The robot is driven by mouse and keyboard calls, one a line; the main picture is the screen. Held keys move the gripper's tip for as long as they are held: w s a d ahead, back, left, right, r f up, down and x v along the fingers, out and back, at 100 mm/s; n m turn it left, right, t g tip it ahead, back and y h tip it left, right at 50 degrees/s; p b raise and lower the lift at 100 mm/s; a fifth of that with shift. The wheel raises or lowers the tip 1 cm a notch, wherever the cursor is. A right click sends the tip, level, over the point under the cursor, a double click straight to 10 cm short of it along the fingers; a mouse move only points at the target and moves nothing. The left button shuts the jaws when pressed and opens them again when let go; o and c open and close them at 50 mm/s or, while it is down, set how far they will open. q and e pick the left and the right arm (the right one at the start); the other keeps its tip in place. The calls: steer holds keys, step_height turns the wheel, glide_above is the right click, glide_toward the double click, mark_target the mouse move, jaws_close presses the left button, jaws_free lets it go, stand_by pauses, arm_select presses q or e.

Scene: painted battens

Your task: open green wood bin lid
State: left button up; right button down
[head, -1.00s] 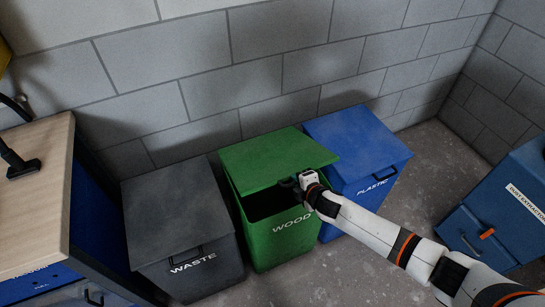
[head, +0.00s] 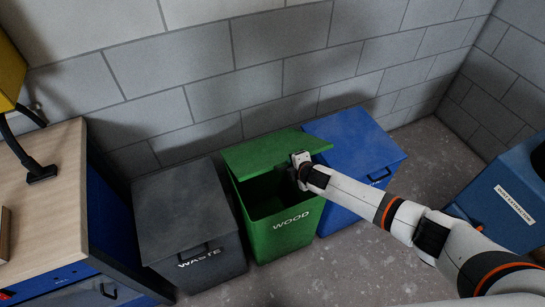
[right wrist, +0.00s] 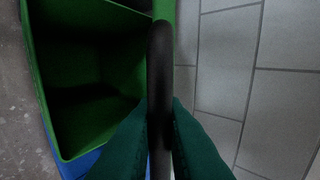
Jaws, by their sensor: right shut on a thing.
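The green wood bin (head: 285,232) stands between the grey and blue bins, with "WOOD" on its front. Its green lid (head: 262,152) is tilted up at the front, and the dark inside shows below it. My right gripper (head: 299,172) is at the lid's front edge. In the right wrist view my green fingers (right wrist: 160,145) are shut on the lid's black handle (right wrist: 160,85). The open bin (right wrist: 80,75) shows to the left there, and the lid (right wrist: 163,10) is seen nearly edge-on behind the handle. My left gripper is not in view.
The grey waste bin (head: 190,215) stands left and the blue plastic bin (head: 355,140) right, both with lids down. A block wall (head: 210,80) rises close behind. A wooden-topped bench (head: 55,170) is at far left and a blue cabinet (head: 515,200) at right.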

steer(key=shift+g, duration=0.7)
steer(key=w+r+p, duration=0.1)
steer(key=w+a+r+p, duration=0.1)
steer(key=w+r, duration=0.2)
steer(key=r, duration=0.1)
steer(key=shift+w+a+r+p, duration=0.15)
steer(key=shift+a+r+p, duration=0.1)
steer(key=shift+a+p, duration=0.15)
steer(key=shift+w+r, duration=0.25)
steer(key=shift+r, duration=0.05)
steer(key=w+a+r+g+h+b, duration=0.1)
steer(key=w+a+r+b, duration=0.1)
steer(key=w+r+b, duration=0.3)
steer(key=shift+w+g+b, duration=0.3)
steer(key=shift+w+b, duration=0.15)
steer(key=shift+b, duration=0.7)
